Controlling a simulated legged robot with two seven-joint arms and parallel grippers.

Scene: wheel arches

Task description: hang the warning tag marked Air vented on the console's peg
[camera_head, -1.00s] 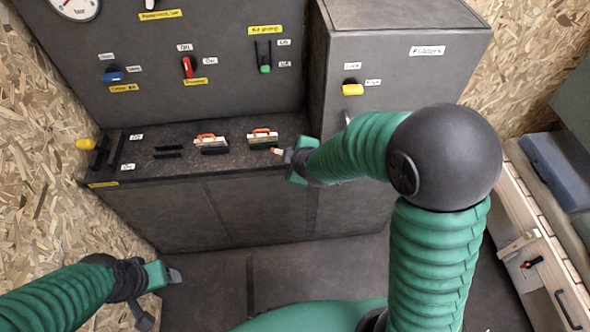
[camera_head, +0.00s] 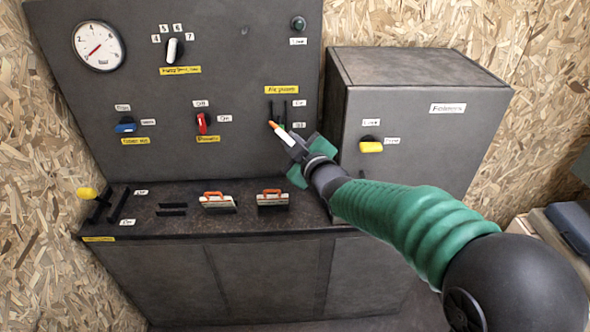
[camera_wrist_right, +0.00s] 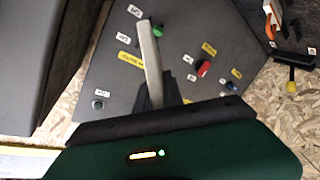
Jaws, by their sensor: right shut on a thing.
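My right gripper (camera_head: 304,152) is shut on a thin white tag with an orange end (camera_head: 283,132). The tag is in front of the console panel near the Air pump slots, seen nearly edge-on, so its writing cannot be read. In the right wrist view the pale tag (camera_wrist_right: 151,65) stands out from the dark jaws (camera_wrist_right: 160,98), across the panel. A dark round peg-like part (camera_head: 298,22) sits high at the panel's right, above a white label, apart from the tag. It seems to show in the wrist view (camera_wrist_right: 98,104). My left gripper is out of view.
Two more white tags with orange tops stand on the counter, one left (camera_head: 218,204) and one right (camera_head: 272,200). An empty dark slot pair (camera_head: 172,209) is beside them. A grey cabinet (camera_head: 440,140) with a yellow handle stands right of the console.

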